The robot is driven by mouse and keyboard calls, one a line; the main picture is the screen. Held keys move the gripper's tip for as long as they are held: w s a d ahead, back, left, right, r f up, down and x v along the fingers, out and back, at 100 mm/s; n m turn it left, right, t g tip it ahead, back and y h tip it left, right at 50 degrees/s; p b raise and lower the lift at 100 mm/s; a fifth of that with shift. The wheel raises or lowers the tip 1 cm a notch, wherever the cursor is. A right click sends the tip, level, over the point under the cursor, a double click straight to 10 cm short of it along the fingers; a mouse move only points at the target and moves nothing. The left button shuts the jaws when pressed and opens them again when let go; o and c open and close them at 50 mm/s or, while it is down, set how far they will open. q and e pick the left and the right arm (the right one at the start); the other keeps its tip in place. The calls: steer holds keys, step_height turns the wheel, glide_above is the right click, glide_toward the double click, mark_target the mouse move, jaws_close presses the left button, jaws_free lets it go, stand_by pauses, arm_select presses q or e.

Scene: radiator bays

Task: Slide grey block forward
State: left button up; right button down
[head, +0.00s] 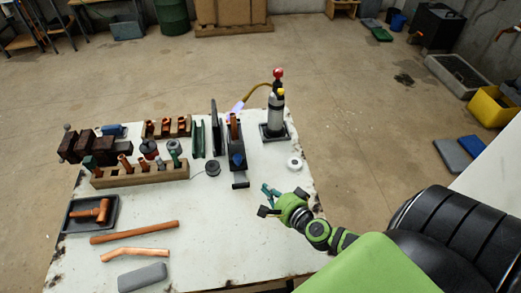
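A grey block (142,277) with rounded edges lies flat near the front left edge of the white worktable. My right gripper (268,198) is over the table's right side, well to the right of the block and farther back. It points left, and small teal parts show at its tip. The view is too small to tell whether its fingers are apart or closed. My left gripper is not in view.
Copper pipes (135,232) and a dark tray (90,213) with a copper mallet lie behind the block. A wooden rack (140,175), a dark fixture (236,160) and a gas torch (275,115) stand farther back. The table's front middle is clear.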

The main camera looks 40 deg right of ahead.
mark_target(242, 147)
steer(key=x, duration=0.2)
steer(key=b+x, duration=0.1)
steer(key=x, duration=0.2)
steer(key=shift+w+a+f+b, duration=0.15)
steer(key=shift+w+a+b, duration=0.15)
steer(key=shift+w, duration=0.1)
steer(key=x, duration=0.2)
steer(key=b+x, duration=0.1)
steer(key=x, duration=0.2)
steer(key=shift+w+r, duration=0.3)
steer(key=shift+w, duration=0.1)
steer(key=shift+w+b, duration=0.35)
steer(key=shift+w, duration=0.25)
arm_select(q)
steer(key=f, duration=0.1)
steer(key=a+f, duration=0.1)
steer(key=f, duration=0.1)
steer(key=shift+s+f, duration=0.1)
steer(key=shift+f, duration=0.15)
arm_select(e)
steer(key=shift+w, duration=0.1)
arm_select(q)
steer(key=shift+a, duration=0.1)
